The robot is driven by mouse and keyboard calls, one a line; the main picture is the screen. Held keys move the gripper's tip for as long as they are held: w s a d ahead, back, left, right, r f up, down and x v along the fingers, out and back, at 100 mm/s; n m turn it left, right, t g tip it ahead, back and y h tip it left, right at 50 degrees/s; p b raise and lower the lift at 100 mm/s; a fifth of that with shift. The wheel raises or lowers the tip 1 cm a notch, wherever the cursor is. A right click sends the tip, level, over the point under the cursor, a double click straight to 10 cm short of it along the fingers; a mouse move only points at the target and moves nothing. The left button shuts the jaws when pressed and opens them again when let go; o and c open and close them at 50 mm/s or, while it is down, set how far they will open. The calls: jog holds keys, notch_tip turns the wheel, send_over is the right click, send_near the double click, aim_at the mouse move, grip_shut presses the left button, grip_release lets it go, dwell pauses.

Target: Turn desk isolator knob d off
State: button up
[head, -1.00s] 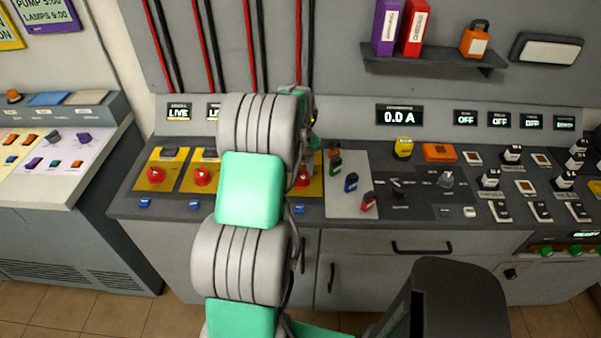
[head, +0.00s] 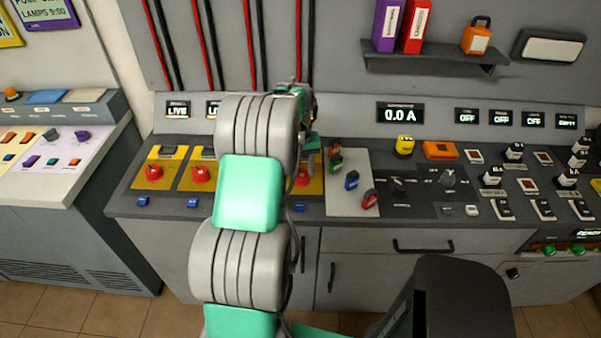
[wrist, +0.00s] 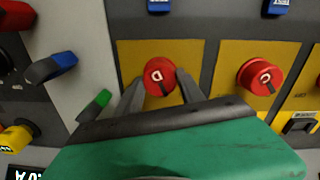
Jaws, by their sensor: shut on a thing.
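Isolator knob d (wrist: 160,77) is a red round knob with a letter D on its top, on a yellow plate (wrist: 205,58) in the wrist view. My gripper (wrist: 158,92) is at this knob, with one dark finger on each side of it, shut on it. In the head view knob d (head: 302,177) shows partly beside my arm. My arm hides most of my gripper there. A second red knob, marked C (wrist: 261,75), sits on the neighbouring yellow plate in the wrist view.
Blue, green and red handles stand on a pale panel (head: 346,205) to the right of knob d in the head view. Two more red knobs (head: 155,172) sit at the left, with displays reading LIVE above. A shelf (head: 436,62) with binders hangs above.

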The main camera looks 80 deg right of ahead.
aim_at(301, 172)
jog(key=m+b, duration=0.1)
jog(key=m, duration=0.2)
jog(key=shift+m, duration=0.4)
jog(key=m+b, duration=0.1)
jog(key=m, duration=0.2)
jog(key=shift+d+m, duration=0.1)
jog(key=shift+m, duration=0.2)
jog(key=m+b, duration=0.1)
jog(key=m, duration=0.5)
jog(key=shift+s+r, duration=0.1)
jog(key=shift+m, duration=0.3)
jog(key=o, duration=1.1)
jog(key=shift+o, duration=1.3)
notch_tip(301, 172, up, 8)
jog(key=shift+f+b, duration=0.15)
jog(key=shift+b, duration=0.4)
